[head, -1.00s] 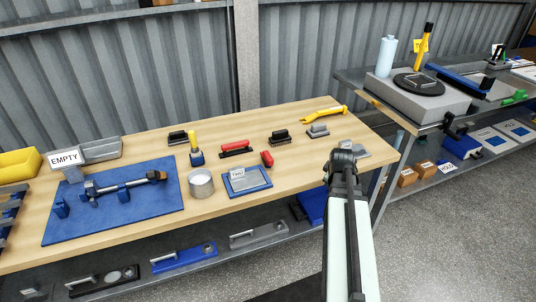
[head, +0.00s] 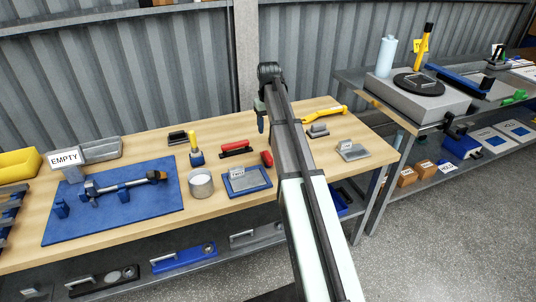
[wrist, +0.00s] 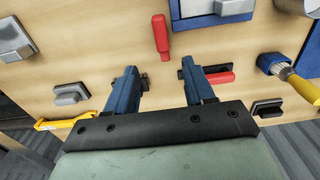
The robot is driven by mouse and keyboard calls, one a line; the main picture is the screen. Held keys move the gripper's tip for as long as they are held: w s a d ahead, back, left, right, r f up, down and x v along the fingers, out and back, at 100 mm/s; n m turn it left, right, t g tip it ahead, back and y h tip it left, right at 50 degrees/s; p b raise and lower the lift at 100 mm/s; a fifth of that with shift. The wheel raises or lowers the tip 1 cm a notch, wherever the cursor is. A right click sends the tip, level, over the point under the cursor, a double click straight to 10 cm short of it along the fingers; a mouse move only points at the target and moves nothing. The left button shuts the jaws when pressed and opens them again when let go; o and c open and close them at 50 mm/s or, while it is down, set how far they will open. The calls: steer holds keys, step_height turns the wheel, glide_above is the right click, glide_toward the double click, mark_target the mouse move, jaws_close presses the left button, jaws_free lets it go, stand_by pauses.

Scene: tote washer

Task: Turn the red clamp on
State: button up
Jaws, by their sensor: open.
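A red-handled piece on a black base (head: 236,149) lies on the wooden bench; it also shows in the wrist view (wrist: 220,77), partly hidden behind the right finger. A smaller red piece (head: 267,158) lies nearby, and in the wrist view it is a red handle (wrist: 160,38) beyond the gap between the fingers. I cannot tell for certain which of the two is the red clamp. My gripper (wrist: 158,72) is open and empty, with blue fingers pointing down over the bench. In the head view my gripper (head: 262,118) is above the bench, right of the red-handled piece.
A metal cup (head: 201,184) and a blue-framed plate (head: 246,181) stand at the front. A corrugated wall (head: 190,70) rises behind.

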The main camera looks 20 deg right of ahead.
mark_target(268, 155)
step_height(268, 155, down, 14)
steer(key=shift+a+r, duration=0.1)
steer(key=shift+r, duration=0.1)
stand_by(0.4)
jaws_close()
stand_by(0.6)
